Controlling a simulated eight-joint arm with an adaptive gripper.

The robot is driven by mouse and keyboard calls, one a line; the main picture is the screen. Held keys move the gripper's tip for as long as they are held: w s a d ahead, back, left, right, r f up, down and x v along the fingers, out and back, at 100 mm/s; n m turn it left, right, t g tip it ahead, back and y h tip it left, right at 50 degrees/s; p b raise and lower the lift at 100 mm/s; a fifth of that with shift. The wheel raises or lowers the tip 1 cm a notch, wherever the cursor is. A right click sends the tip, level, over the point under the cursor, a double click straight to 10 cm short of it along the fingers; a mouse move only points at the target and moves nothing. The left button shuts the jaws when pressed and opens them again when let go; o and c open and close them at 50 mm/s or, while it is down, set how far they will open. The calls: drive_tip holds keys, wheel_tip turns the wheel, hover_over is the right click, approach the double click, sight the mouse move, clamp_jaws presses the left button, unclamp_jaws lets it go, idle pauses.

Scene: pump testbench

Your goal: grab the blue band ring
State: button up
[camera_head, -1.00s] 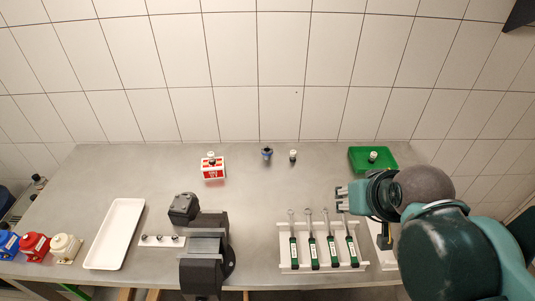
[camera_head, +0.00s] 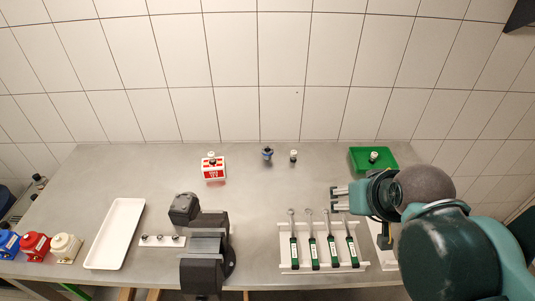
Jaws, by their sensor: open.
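The blue band ring (camera_head: 267,153) looks like a small dark piece with a blue band, standing at the back middle of the grey table. My gripper (camera_head: 334,199) is at the right side of the table, over the area behind the green-handled tools, with its fingers pointing left. Its jaws are open with nothing between them. It is well to the right of the blue-banded piece and nearer the front, not touching it.
A small white-banded piece (camera_head: 293,156) stands just right of the blue one. A red and white box (camera_head: 213,169) is to its left. A green tray (camera_head: 361,166) is at back right. A tool rack (camera_head: 284,259), vise (camera_head: 207,245) and white tray (camera_head: 104,260) line the front. The middle table is clear.

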drive_tip(key=shift+w+r, duration=0.1)
drive_tip(key=shift+w, duration=0.05)
drive_tip(key=w+a+r+m+g, duration=0.1)
drive_tip(key=w+a+r+m, duration=0.15)
drive_tip(key=w, duration=0.35)
drive_tip(key=w+a+r+m+g, duration=0.1)
drive_tip(key=w+m, duration=0.3)
drive_tip(key=w, duration=0.3)
drive_tip(key=m+g+b, duration=0.2)
drive_tip(key=m+g, duration=0.3)
drive_tip(key=m, duration=1.2)
hover_over(267, 154)
drive_tip(key=w, duration=0.3)
wheel_tip(267, 154, down, 25)
drive_tip(key=shift+d, duration=0.2)
drive_tip(key=shift+w+f, duration=0.1)
drive_tip(key=shift+f, duration=0.05)
drive_tip(key=shift+f, duration=1.25)
